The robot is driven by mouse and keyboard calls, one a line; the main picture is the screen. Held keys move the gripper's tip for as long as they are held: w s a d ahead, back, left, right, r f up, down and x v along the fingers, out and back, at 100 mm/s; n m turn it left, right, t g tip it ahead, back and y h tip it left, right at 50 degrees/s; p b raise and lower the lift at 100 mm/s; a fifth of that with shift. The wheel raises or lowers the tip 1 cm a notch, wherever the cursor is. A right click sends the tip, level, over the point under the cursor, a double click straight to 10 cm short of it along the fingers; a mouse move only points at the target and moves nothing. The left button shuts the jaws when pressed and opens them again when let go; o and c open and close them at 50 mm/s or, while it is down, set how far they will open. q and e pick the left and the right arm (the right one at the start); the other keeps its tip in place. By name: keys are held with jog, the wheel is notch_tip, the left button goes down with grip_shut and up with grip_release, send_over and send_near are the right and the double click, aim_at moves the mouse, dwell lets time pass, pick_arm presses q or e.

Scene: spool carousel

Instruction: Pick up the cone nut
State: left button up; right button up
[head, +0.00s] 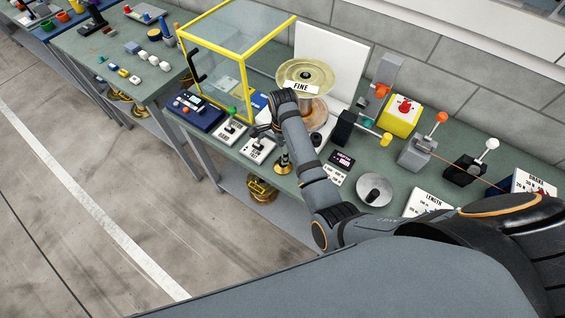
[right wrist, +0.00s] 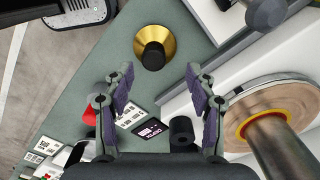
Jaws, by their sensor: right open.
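The cone nut, a brass cone with a black knob on top, stands on the green bench near its front edge. In the right wrist view the cone nut (right wrist: 169,47) lies just beyond the fingertips, in line with the gap between them. In the head view the cone nut (head: 283,168) shows partly beside my right arm. My right gripper (right wrist: 160,74) is open, with nothing between its fingers. In the head view my right gripper (head: 265,130) is over the bench, partly hidden by its own wrist. My left gripper is out of view.
A spool labelled FINE (head: 305,75) stands behind my right gripper. A yellow-framed clear enclosure (head: 222,75) is to the left. Labelled switch plates (head: 257,150) lie close to the gripper. A grey disc (head: 375,190) and lever boxes (head: 417,153) are to the right.

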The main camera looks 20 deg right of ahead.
jog(key=f+p, duration=0.1)
jog(key=f, duration=0.1)
jog(key=s+f+p, duration=0.1)
jog(key=shift+a+f, duration=0.1)
jog(key=shift+f, duration=0.6)
jog(key=shift+w+f, duration=0.15)
jog(key=shift+f, duration=0.1)
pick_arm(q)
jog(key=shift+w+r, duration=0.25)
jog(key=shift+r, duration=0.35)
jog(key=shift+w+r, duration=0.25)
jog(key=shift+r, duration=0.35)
pick_arm(e)
grip_shut()
